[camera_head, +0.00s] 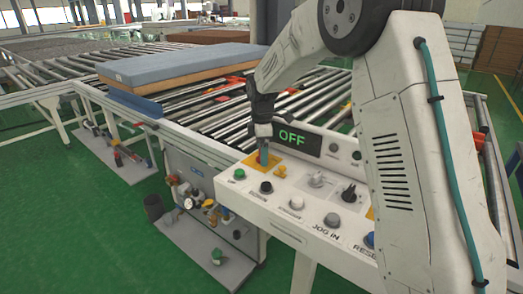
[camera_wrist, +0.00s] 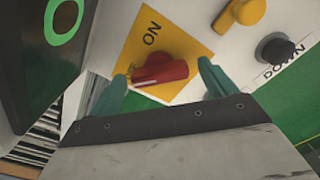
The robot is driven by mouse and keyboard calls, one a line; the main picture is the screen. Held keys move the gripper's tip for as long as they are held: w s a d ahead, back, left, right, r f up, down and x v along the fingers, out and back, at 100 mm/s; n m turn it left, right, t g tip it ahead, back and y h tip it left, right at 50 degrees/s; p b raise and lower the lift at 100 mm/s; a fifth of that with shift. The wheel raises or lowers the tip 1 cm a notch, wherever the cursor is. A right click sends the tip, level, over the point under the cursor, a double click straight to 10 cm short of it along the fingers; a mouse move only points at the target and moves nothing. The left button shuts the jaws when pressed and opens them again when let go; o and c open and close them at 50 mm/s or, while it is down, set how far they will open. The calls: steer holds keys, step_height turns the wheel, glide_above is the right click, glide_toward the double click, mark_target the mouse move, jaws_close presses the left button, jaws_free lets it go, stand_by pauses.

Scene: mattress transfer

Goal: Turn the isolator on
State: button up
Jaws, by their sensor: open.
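The isolator is a red rotary knob (camera_wrist: 160,74) on a yellow plate (camera_wrist: 182,40) in the wrist view, with the word ON printed on the plate. In the head view its yellow plate (camera_head: 272,161) is at the left end of the white control panel (camera_head: 262,203), and my gripper hides most of the knob. My gripper (camera_wrist: 160,85) is open, with one teal finger on each side of the red knob. In the head view my gripper (camera_head: 263,158) points down at the yellow plate. I cannot tell whether the fingers touch the knob.
A display (camera_head: 297,138) behind the panel reads OFF in green. Several buttons and switches line the panel, including a green button (camera_head: 239,174) and a black knob (camera_head: 349,193). A blue-topped mattress (camera_head: 180,65) lies on the roller conveyor (camera_head: 215,118) behind.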

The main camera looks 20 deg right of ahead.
steer(key=c, duration=1)
steer(key=shift+m, duration=0.3)
steer(key=m, duration=1.3)
steer(key=shift+m, duration=2.1)
